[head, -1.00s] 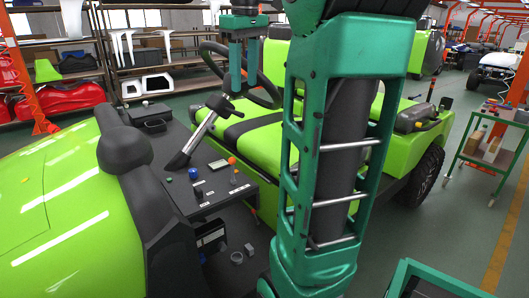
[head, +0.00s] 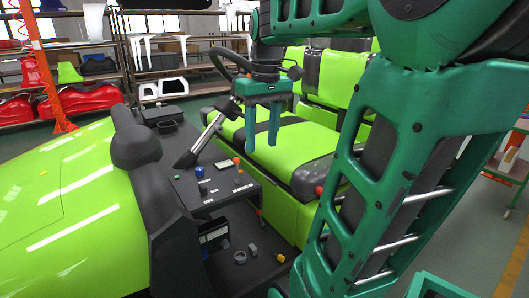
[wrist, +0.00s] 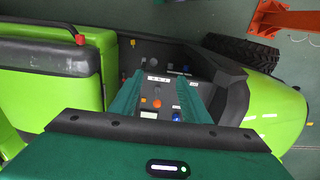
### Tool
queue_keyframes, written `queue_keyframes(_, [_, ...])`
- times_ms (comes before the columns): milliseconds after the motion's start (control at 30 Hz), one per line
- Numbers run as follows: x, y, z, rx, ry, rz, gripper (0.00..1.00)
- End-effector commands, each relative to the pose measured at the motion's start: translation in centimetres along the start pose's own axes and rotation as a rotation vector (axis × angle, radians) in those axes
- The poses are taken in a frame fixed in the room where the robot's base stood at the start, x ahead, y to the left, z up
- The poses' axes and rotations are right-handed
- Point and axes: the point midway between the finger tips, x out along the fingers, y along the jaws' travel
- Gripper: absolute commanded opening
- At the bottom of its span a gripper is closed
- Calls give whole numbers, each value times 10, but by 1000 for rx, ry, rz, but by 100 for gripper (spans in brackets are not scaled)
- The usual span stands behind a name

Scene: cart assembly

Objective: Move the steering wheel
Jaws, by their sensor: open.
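The black steering wheel (head: 215,62) sits at the upper end of its tilted silver column (head: 211,131), on the driver's side of the green cart. Only the left part of its rim shows clearly in the head view; my gripper and wrist hide much of the rest. My gripper (head: 262,143) has its two green fingers apart and pointing down, in front of the green seat and just right of the column in the picture. In the wrist view, nothing shows held between the open fingers (wrist: 160,78). The wheel cannot be made out there.
The dark dashboard (head: 215,200) carries several small buttons and knobs. The green hood (head: 60,190) lies at the left, and the green seats (head: 305,145) stand behind my gripper. Shelves with parts (head: 160,75) stand at the back. My arm fills the right side.

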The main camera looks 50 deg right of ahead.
Motion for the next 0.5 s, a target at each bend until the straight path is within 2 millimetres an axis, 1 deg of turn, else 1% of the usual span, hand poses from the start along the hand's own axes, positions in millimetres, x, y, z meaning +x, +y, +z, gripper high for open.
queue_keyframes(100, [10, -4, 9, 23, -4, -2, 43])
queue_keyframes(200, [17, -6, 13, 39, -6, -2, 43])
queue_keyframes(333, [22, -8, 17, 49, -9, -3, 43])
queue_keyframes(500, [23, -10, 18, 50, -9, -3, 43])
